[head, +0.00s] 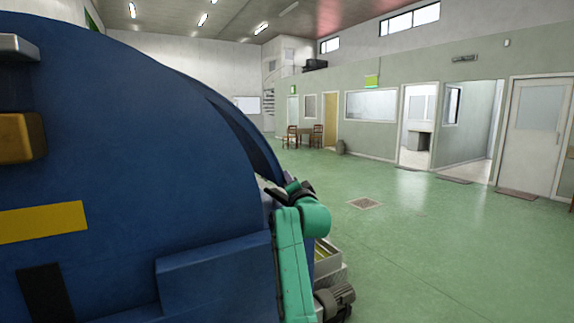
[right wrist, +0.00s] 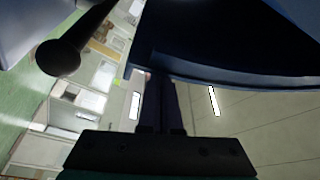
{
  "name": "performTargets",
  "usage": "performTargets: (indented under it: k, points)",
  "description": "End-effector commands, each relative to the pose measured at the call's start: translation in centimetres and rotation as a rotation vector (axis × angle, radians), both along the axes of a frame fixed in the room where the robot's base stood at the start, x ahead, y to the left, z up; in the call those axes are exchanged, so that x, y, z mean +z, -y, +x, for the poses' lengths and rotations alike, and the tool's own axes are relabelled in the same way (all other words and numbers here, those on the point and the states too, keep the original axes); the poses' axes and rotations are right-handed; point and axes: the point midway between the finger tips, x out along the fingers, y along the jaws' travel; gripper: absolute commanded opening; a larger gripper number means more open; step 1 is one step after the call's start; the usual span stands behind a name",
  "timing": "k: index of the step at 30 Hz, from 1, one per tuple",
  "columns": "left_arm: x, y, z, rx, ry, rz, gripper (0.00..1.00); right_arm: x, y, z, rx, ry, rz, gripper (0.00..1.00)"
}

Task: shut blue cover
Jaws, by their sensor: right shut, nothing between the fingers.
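The blue cover (head: 238,125) shows in the head view as a curved panel standing out from the right side of a large blue machine, with a gap between them. In the right wrist view the blue cover (right wrist: 235,40) fills the upper right, its rim close to my fingers. My right gripper (head: 274,192) is at the cover's lower end in the head view, partly hidden by the machine. In the right wrist view the right gripper (right wrist: 160,85) is shut and empty, with its dark fingers beside the cover's rim; I cannot tell whether they touch. My left gripper is out of view.
The blue machine body (head: 130,150) fills the left of the head view. A dark round-ended bar (right wrist: 60,57) is at the upper left in the right wrist view. A metal tray (head: 327,262) and a motor (head: 337,298) are low beside my arm. Green floor (head: 440,240) is clear to the right.

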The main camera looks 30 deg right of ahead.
Motion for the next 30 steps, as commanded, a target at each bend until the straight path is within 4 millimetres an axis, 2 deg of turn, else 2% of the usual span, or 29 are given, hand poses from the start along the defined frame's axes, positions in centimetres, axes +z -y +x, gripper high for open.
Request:
performTargets:
  k: [1,3,12,30]
  points:
    - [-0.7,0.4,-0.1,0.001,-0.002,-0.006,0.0,-1.3,-0.5,0.0,0.004,-0.001,0.012,0.0]
    - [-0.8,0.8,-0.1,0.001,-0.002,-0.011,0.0,-2.2,-1.4,0.0,0.005,-0.001,0.036,0.0]
    - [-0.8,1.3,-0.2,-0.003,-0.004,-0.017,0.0,-4.6,-4.0,-0.3,-0.001,-0.007,0.12,0.0]
    - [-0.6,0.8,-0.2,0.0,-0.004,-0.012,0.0,-4.8,-4.1,-0.3,-0.003,-0.008,0.129,0.0]
